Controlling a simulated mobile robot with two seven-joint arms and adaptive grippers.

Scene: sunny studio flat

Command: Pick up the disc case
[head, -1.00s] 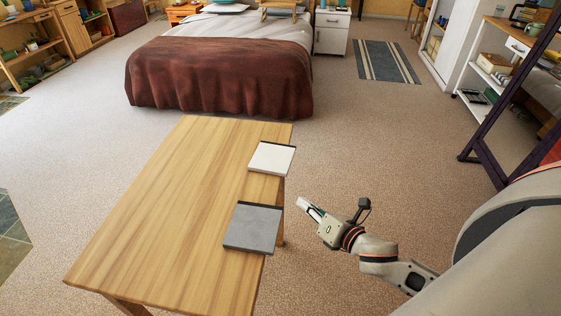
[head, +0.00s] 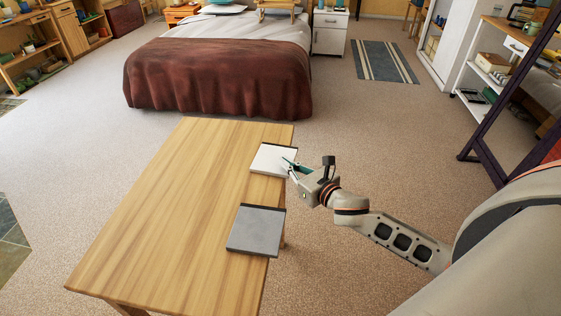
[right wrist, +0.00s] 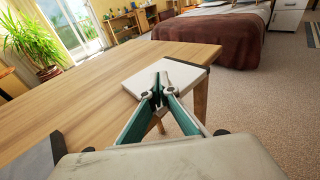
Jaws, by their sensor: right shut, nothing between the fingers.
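A white disc case (head: 268,158) with a dark edge strip lies flat at the right edge of the wooden table, partly overhanging it. It also shows in the right wrist view (right wrist: 146,76). A grey disc case (head: 256,231) lies nearer on the same edge, also overhanging; a corner of it shows in the wrist view (right wrist: 32,158). My right gripper (head: 285,162) is at the white case's right side, its fingertips (right wrist: 161,76) overlapping the case in view. It is shut and holds nothing. I cannot tell whether it touches the case. My left gripper is not in view.
The wooden table (head: 170,210) is otherwise bare. A bed (head: 220,75) with a brown cover stands beyond it. Carpet (head: 400,150) is open to the right, up to a dark frame (head: 500,110) and a white shelf unit (head: 470,100).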

